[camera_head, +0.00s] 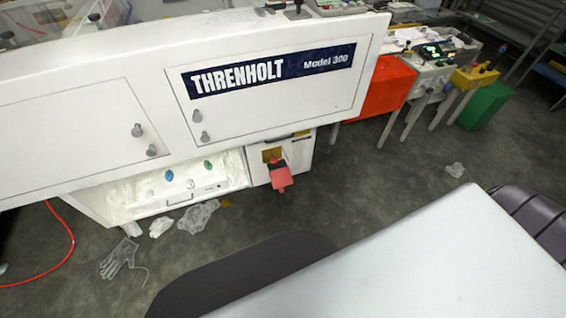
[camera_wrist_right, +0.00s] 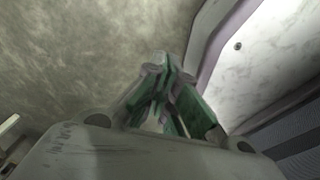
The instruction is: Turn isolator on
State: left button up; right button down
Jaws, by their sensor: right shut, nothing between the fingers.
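The isolator is a red handle (camera_head: 280,176) on a yellow plate (camera_head: 272,155), set in a white box (camera_head: 297,155) below the machine's right-hand door. The handle hangs out and downward from the plate; I cannot read any on or off mark. My right gripper (camera_wrist_right: 160,66) shows in the right wrist view, shut and empty, with grey and green finger links. The isolator does not show in that view, and the gripper does not show in the head view. My left gripper is not in view.
The white THRENHOLT machine (camera_head: 240,110) spans the left and middle. Film gloves (camera_head: 120,257) and crumpled film (camera_head: 197,215) lie on the dark floor. A red cable (camera_head: 68,250) runs at left. Orange (camera_head: 382,88) and green (camera_head: 485,106) boxes stand at right.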

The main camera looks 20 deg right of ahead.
aim_at(274, 160)
jog(key=k+z, duration=0.15)
jog(key=z, duration=0.6)
